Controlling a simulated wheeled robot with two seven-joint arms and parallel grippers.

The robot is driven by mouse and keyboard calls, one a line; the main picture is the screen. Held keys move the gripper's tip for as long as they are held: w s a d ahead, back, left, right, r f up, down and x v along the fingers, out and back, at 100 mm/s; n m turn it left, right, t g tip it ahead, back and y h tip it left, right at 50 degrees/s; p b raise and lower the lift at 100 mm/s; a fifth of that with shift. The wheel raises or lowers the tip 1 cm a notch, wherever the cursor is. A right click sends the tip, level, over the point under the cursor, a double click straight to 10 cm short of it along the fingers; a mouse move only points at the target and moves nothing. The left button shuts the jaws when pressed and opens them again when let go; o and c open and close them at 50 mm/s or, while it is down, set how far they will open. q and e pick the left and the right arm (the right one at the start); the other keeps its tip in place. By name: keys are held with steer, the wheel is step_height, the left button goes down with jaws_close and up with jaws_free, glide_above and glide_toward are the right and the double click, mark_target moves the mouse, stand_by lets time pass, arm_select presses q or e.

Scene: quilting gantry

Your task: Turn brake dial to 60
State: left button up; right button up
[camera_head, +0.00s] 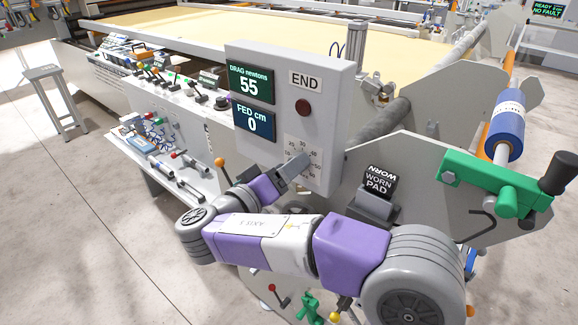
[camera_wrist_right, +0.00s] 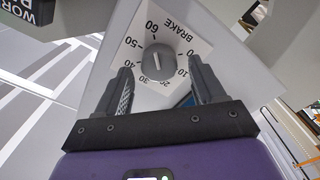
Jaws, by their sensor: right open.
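The brake dial is a round grey knob (camera_wrist_right: 158,62) on a white scale plate marked 0 to 60, with the word BRAKE above it in the right wrist view. The 60 mark is at its upper left and 0 at its right. A pale line crosses the knob roughly upright; which end points is unclear. My right gripper (camera_wrist_right: 163,82) is open, its fingers either side of the lower part of the dial, with gaps to the knob.
The grey panel (camera_head: 333,95) holds a drag display (camera_head: 249,84) reading 55 newtons, a fed display (camera_head: 254,121) reading 0 cm and a dark red button (camera_head: 303,108) under END. A WORN PAD block (camera_head: 378,184) is right of the panel. A tool-covered bench (camera_head: 160,110) stands left.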

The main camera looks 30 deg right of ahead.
steer(key=p+v, duration=0.1)
steer(key=v, duration=0.5)
steer(key=shift+s+a, duration=0.15)
steer(key=shift+a, duration=0.2)
